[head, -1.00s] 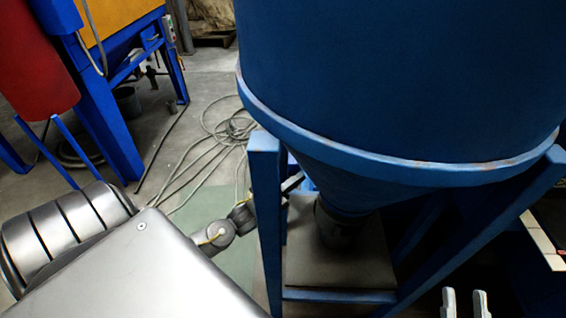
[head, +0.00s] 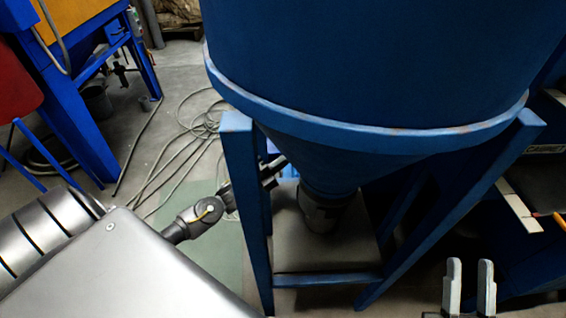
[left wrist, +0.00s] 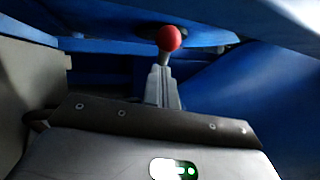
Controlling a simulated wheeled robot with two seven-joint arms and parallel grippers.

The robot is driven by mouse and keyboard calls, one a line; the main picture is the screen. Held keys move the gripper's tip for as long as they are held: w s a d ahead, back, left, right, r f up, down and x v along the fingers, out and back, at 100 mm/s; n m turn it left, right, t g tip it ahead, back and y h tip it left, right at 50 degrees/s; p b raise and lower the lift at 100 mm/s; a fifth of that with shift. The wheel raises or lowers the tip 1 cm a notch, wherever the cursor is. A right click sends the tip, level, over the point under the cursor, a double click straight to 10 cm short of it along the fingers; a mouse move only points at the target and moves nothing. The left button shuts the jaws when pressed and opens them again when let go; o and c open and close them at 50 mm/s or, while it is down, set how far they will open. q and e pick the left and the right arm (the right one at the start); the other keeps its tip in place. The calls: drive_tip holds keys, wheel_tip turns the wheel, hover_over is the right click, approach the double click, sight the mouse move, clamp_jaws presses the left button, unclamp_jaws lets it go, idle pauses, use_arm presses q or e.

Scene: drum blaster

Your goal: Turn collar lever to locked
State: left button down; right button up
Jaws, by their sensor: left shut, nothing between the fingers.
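The lever shows in the left wrist view as a red ball knob (left wrist: 169,38) on a short pale stem. My left gripper (left wrist: 162,70) has its fingers together and empty, with the tips just below the knob in the picture; I cannot tell whether they touch the lever. In the head view my left gripper (head: 272,170) is partly hidden behind a front leg of the blue stand, beside the cone. A grey cylindrical collar (head: 325,212) sits under the cone; the lever is not visible there. My right gripper (head: 468,288) is open and empty at lower right.
The blue hopper (head: 385,70) stands on a blue frame whose front leg (head: 247,215) is close to my left arm. Blue surfaces surround the knob closely in the wrist view. Coiled cable (head: 185,145) lies on the floor. A ledge (head: 520,205) is at right.

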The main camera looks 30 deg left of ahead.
use_arm(q)
drive_tip(key=shift+w+r, duration=0.1)
